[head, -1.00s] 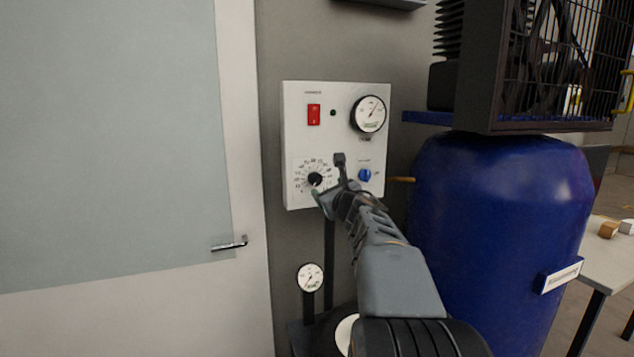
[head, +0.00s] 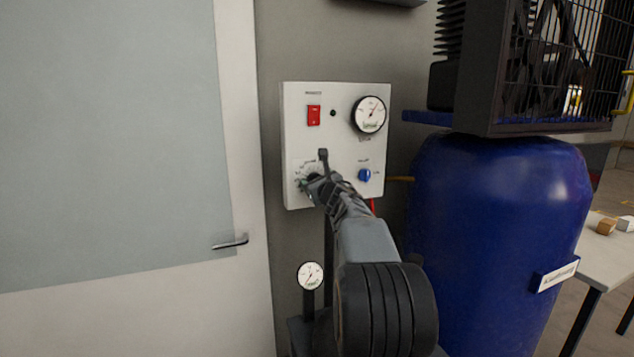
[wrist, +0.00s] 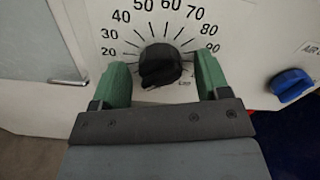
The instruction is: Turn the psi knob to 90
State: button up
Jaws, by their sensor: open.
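The psi knob is a round black dial; in the wrist view the knob (wrist: 160,66) sits in a ring of numbers running from 20 at the left over 50 and 60 at the top to 90 at the right. My gripper (wrist: 159,75) is open, with one green finger on each side of the knob and a gap showing on both sides. The knob's pointer mark cannot be made out. In the head view my gripper (head: 311,184) is in front of the lower left of the white control panel (head: 345,145) and hides most of the knob.
The panel also carries a red switch (head: 313,115), a round gauge (head: 369,115) and a blue knob (head: 364,175), which also shows in the wrist view (wrist: 292,84). A large blue tank (head: 500,220) stands close at the right. A door (head: 110,150) is at the left.

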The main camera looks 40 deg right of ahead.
jog(key=c, duration=0.9)
jog(key=shift+m, duration=0.3)
